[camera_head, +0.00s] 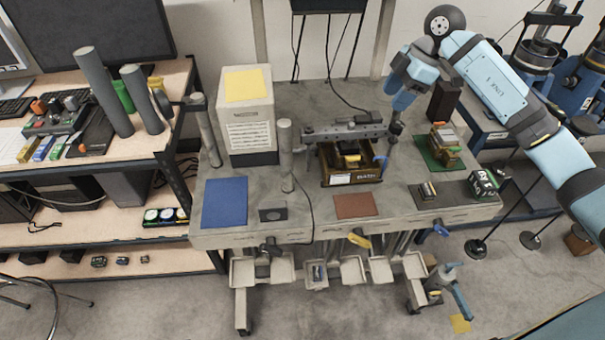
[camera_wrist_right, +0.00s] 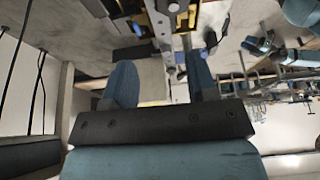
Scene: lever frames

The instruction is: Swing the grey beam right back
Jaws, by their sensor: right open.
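The grey beam (camera_head: 340,133) lies roughly level across the back of a dark open box (camera_head: 352,175) on the grey workbench. Its right end is close to a grey post (camera_head: 391,150); whether they join is hard to tell. My right gripper (camera_head: 397,104) is open and above the beam's right end, with no clear contact in the head view. In the right wrist view its two blue fingers (camera_wrist_right: 162,78) are spread apart with nothing held between them. A grey bar, likely the beam (camera_wrist_right: 162,28), shows just beyond the fingertips. My left gripper is not in view.
A grey upright post (camera_head: 287,155) stands left of the beam. A white block with a yellow top (camera_head: 247,105) stands at the back left. A blue mat (camera_head: 225,203) and a reddish mat (camera_head: 355,206) lie in front. A stacked pile (camera_head: 445,140) stands right of the post.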

